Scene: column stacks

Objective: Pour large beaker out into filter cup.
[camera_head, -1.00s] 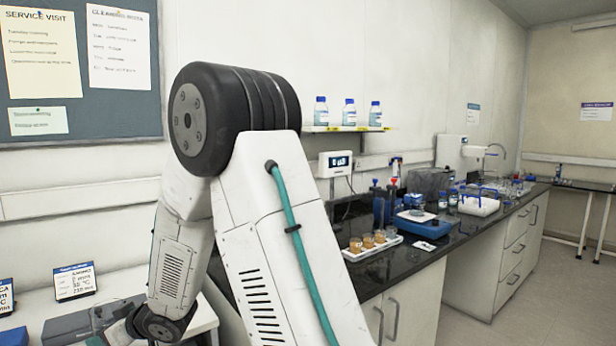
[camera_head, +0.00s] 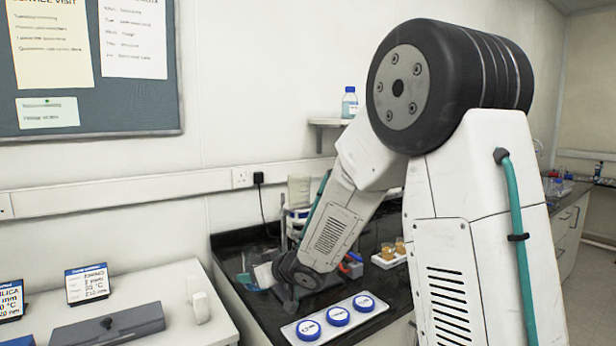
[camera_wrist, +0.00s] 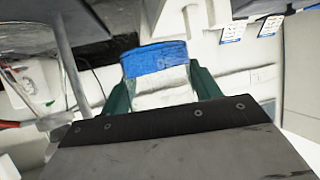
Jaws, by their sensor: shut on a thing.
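My gripper (camera_head: 262,274) is low over the dark bench, partly hidden by my wrist. In the wrist view its teal fingers are shut on a pale vessel with a blue band (camera_wrist: 156,58), which I take to be the large beaker; it also shows as a small whitish shape in the head view (camera_head: 266,273). Its contents cannot be made out. A clear, pale cup (camera_head: 300,188), which looks like the filter cup, stands upright behind my arm above a blue ring. It is apart from the gripper, and its lower part is hidden.
A white tray with blue-capped jars (camera_head: 337,316) lies at the bench's front edge. Amber beakers (camera_head: 393,248) stand right of my arm. A white table with a grey case (camera_head: 108,325) is at left. Clear glassware (camera_wrist: 25,95) and a metal rod (camera_wrist: 72,62) show in the wrist view.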

